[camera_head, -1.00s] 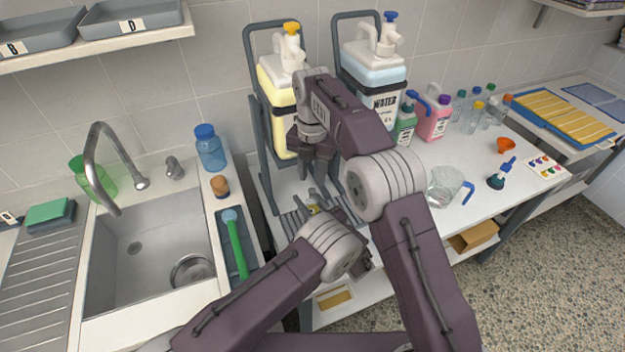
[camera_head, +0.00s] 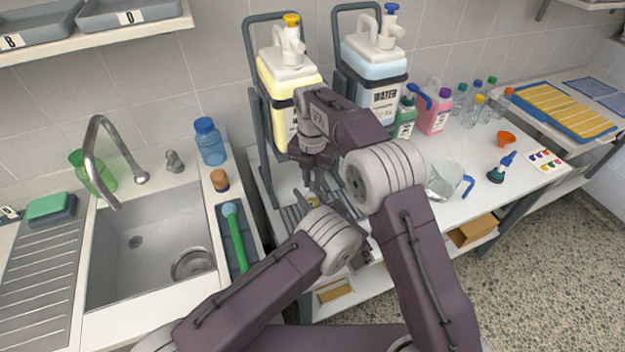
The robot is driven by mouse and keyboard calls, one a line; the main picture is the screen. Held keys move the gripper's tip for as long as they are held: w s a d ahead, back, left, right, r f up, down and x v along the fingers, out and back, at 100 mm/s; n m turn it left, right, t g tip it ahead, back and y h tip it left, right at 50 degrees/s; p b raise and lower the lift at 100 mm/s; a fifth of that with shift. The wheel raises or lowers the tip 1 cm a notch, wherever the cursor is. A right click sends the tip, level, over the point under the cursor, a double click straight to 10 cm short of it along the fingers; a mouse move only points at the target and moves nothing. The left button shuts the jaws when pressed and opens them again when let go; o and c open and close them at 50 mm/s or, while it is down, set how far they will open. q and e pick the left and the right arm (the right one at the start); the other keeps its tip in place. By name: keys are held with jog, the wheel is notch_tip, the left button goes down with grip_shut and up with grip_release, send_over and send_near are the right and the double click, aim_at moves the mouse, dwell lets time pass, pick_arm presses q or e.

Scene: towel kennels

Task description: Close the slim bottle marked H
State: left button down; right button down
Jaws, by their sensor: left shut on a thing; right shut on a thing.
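My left gripper (camera_head: 330,205) is low over the grey slatted rack, partly hidden by its own wrist. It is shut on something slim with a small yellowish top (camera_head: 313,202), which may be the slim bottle. No H can be read. My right gripper (camera_head: 313,184) points down just above that top. Its fingers are close together on something too small to make out. I cannot tell whether a cap is between them or sits on the bottle.
A yellow jug (camera_head: 285,72) and a blue water jug (camera_head: 374,66) stand in racks behind. A sink (camera_head: 155,240) lies left.

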jog(key=m, duration=2.2)
jog(key=shift+m, duration=0.3)
jog(key=m, duration=0.6)
jog(key=shift+f+m, duration=0.1)
jog(key=shift+m, duration=0.2)
jog(key=m, duration=0.6)
jog(key=shift+m, duration=0.3)
jog(key=m, duration=1.2)
jog(key=shift+m, duration=0.4)
